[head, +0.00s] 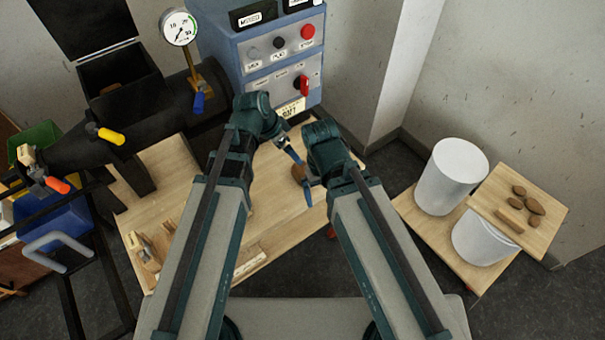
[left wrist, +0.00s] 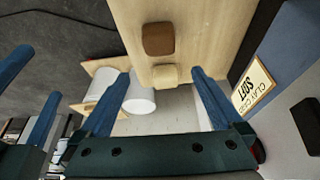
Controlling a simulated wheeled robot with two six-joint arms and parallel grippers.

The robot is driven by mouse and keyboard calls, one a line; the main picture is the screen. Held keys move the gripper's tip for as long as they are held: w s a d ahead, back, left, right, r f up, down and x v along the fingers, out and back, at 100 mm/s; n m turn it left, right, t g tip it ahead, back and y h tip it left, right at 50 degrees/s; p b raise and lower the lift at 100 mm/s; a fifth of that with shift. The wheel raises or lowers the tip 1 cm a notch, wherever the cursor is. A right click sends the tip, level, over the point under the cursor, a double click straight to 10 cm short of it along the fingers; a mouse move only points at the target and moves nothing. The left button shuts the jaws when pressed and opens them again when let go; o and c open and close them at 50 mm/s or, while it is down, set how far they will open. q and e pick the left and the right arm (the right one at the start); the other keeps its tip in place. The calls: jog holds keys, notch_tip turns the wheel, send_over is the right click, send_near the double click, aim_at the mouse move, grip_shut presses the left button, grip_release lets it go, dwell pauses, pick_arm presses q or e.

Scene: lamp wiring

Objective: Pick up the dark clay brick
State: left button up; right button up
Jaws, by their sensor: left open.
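The dark clay brick (left wrist: 158,38), a rounded brown block, lies on the pale wooden bench top in the left wrist view. A lighter tan block (left wrist: 165,75) sits beside it, nearer my left gripper (left wrist: 158,74). That gripper is open and empty, its two blue fingers wide apart, with the dark brick beyond the tips. In the head view a brown block (head: 298,173) shows partly behind my grippers, and the left gripper (head: 291,152) is close above it. My right gripper (head: 309,190) is beside it; its blue fingers stand apart and empty in the left wrist view (left wrist: 28,90).
A blue control cabinet (head: 268,62) stands behind the bench (head: 180,190), with a clay sign (left wrist: 254,87) on it. A black barrel machine with a gauge (head: 179,27) is at left. White buckets (head: 450,178) and a board with several brown lumps (head: 541,235) stand at right.

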pick_arm(q)
jog(key=b+x, duration=0.8)
jog(key=shift+f, duration=0.35)
jog(key=b, duration=0.5)
send_over(298, 172)
jog(key=s+d, duration=0.2)
jog(key=s, duration=0.1)
jog(key=f, duration=0.5)
jog(key=shift+w+a, duration=0.25)
grip_shut()
